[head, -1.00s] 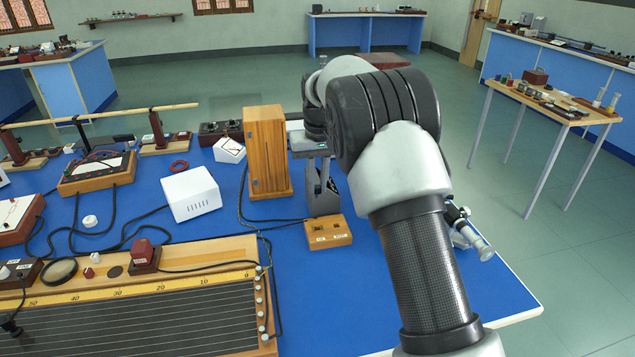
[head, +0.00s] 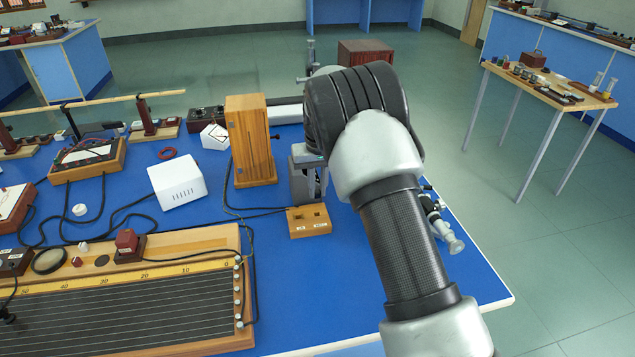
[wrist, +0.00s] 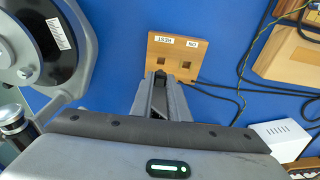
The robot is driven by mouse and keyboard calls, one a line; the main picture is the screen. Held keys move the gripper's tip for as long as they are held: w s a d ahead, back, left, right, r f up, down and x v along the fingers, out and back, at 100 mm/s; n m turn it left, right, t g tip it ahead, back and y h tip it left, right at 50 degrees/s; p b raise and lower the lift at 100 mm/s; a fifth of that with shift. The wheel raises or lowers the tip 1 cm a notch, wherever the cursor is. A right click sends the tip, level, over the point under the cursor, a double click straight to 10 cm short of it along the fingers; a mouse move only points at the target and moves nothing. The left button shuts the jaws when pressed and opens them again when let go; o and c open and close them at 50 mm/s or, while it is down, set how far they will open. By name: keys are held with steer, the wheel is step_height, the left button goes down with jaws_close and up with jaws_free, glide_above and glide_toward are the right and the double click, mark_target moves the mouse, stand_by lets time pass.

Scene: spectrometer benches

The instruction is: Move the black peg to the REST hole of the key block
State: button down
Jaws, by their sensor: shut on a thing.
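The key block (head: 311,228) is a small wooden block on the blue bench, with two square holes and white labels. In the wrist view the block (wrist: 178,50) shows its REST label at left and its ON label at right, with a dark, empty-looking hole below ON. My gripper (wrist: 160,88) is shut on the black peg (wrist: 160,74), whose dark end shows between the fingertips. The peg lies in line with the REST side, close to that hole; I cannot tell its height above the block. In the head view my gripper (head: 308,190) is just behind the block, and the peg is hidden.
A tall wooden box (head: 250,140) stands behind and left of the block. A white box (head: 176,184) and black cables lie to the left. A wire board (head: 120,300) fills the front left. A metal instrument (wrist: 45,45) is close at left in the wrist view.

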mark_target(318, 198)
steer(key=shift+f+b, duration=1.85)
steer(key=shift+f, duration=1.3)
steer(key=c, duration=1.6)
jaws_free()
steer(key=shift+s+d+r+p, duration=0.1)
steer(key=shift+s+r+p, duration=0.25)
steer(key=shift+r, duration=2.55)
steer(key=shift+s+d+r+p, duration=0.1)
steer(key=shift+s+r+p, duration=0.2)
steer(key=shift+r, duration=2.55)
steer(key=shift+s+r+p, duration=0.2)
steer(key=shift+s+r, duration=0.2)
steer(key=shift+r, duration=2.5)
